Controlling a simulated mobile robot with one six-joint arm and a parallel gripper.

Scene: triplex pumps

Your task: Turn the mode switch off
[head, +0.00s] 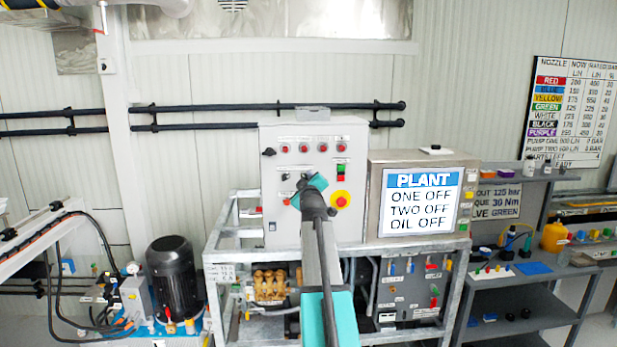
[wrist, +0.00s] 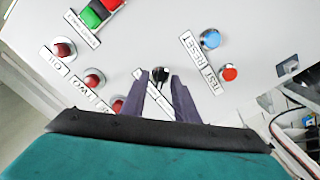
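My gripper (head: 312,188) is in front of the lower middle of the grey control panel (head: 275,237). In the wrist view my gripper (wrist: 159,78) has its two dark fingers apart. A black switch knob (wrist: 160,74) shows between the fingertips, with a small gap on each side, so the gripper looks open around it. The fingers partly cover the white label by the knob, and I cannot read it. I cannot tell how deep the fingertips reach or which way the knob points. In the head view my gripper hides this knob.
Near the knob are a blue button (wrist: 210,39), a red button (wrist: 229,72), red lamps (wrist: 64,50) and a green button (wrist: 92,15). The panel also has a red emergency stop (head: 341,198). A plant display (head: 420,202) reads one, two and oil off.

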